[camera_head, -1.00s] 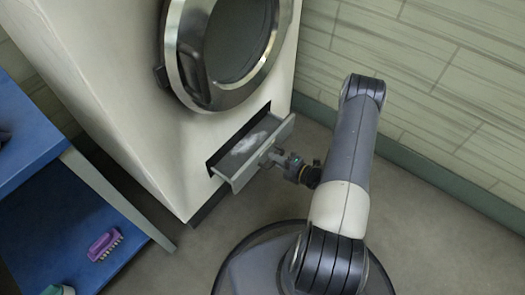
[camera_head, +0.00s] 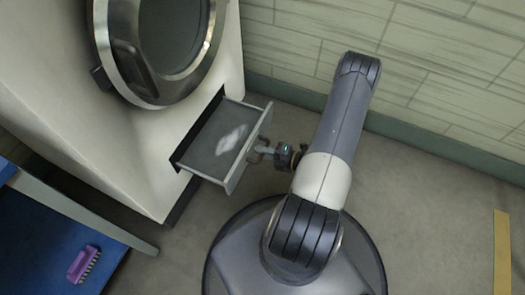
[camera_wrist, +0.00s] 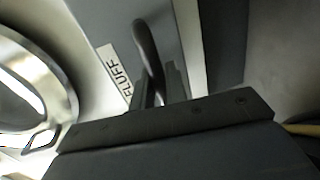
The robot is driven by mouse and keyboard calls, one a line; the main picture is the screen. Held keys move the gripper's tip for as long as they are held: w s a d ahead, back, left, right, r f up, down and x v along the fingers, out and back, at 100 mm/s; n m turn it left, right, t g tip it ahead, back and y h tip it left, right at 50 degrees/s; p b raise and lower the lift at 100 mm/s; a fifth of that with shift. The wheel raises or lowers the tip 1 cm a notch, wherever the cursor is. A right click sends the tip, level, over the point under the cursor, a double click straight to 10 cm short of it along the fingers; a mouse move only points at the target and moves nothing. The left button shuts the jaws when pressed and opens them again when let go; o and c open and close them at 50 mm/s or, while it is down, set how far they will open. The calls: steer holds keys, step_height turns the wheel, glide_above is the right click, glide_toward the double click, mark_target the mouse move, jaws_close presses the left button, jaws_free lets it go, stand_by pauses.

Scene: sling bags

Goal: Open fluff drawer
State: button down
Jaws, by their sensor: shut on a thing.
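The fluff drawer (camera_head: 212,143) is a grey tray low in the front of the white machine, and it stands well out of its slot. A pale lump of fluff (camera_head: 231,139) lies inside it. My gripper (camera_head: 257,153) is at the drawer's front panel, shut on its handle. In the wrist view the dark curved handle (camera_wrist: 147,45) runs down between the fingers of my gripper (camera_wrist: 160,88), beside a white label (camera_wrist: 114,70) reading "FLUFF". The grip contact itself is partly hidden by the gripper body.
The machine's round door (camera_head: 163,88) is closed above the drawer. A blue shelf (camera_head: 40,235) with a purple brush (camera_head: 83,264) stands at the left. A tiled wall (camera_head: 420,70) runs behind. Open floor (camera_head: 430,225) lies to the right, with a yellow strip (camera_head: 502,250).

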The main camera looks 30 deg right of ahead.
steer(key=c, duration=1.5)
jaws_free()
steer(key=p+v, duration=0.2)
steer(key=v, duration=0.8)
steer(key=shift+s+d, duration=0.25)
steer(key=shift+s, duration=0.05)
steer(key=shift+w+a, duration=0.1)
steer(key=shift+w, duration=0.05)
steer(key=shift+b+x, duration=1)
steer(key=shift+x, duration=4.45)
steer(key=shift+r, duration=0.1)
steer(key=shift+a, duration=0.1)
